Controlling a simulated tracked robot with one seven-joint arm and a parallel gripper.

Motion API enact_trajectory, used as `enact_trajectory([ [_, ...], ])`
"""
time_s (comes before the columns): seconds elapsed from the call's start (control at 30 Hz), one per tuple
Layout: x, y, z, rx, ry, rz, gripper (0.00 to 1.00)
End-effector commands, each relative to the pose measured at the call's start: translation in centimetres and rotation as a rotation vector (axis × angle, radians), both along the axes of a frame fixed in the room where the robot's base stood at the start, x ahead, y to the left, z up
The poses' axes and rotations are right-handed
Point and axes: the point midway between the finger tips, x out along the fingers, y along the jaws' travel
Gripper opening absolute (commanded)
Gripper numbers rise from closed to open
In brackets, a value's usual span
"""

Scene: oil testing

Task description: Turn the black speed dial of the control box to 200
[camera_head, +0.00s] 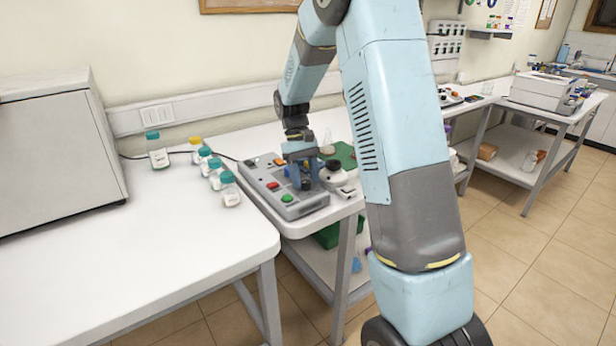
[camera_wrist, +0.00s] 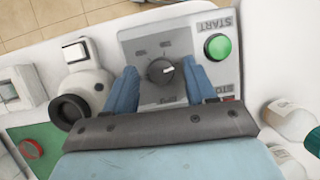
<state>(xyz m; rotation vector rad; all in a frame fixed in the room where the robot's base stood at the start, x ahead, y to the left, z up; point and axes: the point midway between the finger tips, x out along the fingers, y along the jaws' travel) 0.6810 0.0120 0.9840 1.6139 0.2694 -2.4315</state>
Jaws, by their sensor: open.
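The grey control box (camera_head: 318,203) lies on the white bench in the head view. Its black speed dial (camera_wrist: 161,71) sits on a grey panel in the wrist view, its white mark pointing right in the picture. The scale around it appears upside down, too small to read surely. My gripper (camera_head: 303,181) points down over the box. In the wrist view my gripper (camera_wrist: 158,80) is open, with one blue finger on each side of the dial and visible gaps between. I cannot tell the finger height from the panel. In the head view the fingers largely hide the dial.
A green START button (camera_wrist: 217,46) is close to one finger. A white device with a black eyepiece-like part (camera_wrist: 70,110) stands on the other side. Several capped bottles (camera_head: 229,190) stand left of the box. A large grey cabinet (camera_head: 60,150) stands farther left.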

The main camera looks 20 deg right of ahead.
Motion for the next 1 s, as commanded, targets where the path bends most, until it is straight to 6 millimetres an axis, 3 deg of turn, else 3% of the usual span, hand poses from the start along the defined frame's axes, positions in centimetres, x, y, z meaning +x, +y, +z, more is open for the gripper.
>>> enact_trajectory([
  [0.17,0.8,0.2,1.6,0.0,-0.003,0.0,0.56],
  [0.7,4.8,0.8,10.6,0.0,-0.002,0.0,0.56],
  [1.0,5.5,1.0,12.4,0.0,-0.001,-0.001,0.56],
])
